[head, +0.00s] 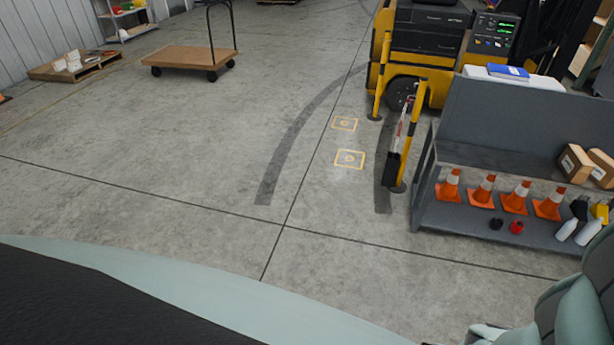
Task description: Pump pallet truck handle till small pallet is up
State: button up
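I cannot make out a pallet truck or its pump handle in the head view. A low wooden pallet (76,67) lies on the floor at the far left, with white items on it; whether it is the small pallet of the task, I cannot tell. My gripper is not in view. Pale green parts of my own body fill the bottom edge and the lower right corner.
A flat wooden trolley (190,57) stands at the upper left. A yellow forklift (416,82), yellow-black posts (415,130) and a grey shelf cart (500,120) with orange cones (482,190) occupy the right. The middle concrete floor (180,140) is clear.

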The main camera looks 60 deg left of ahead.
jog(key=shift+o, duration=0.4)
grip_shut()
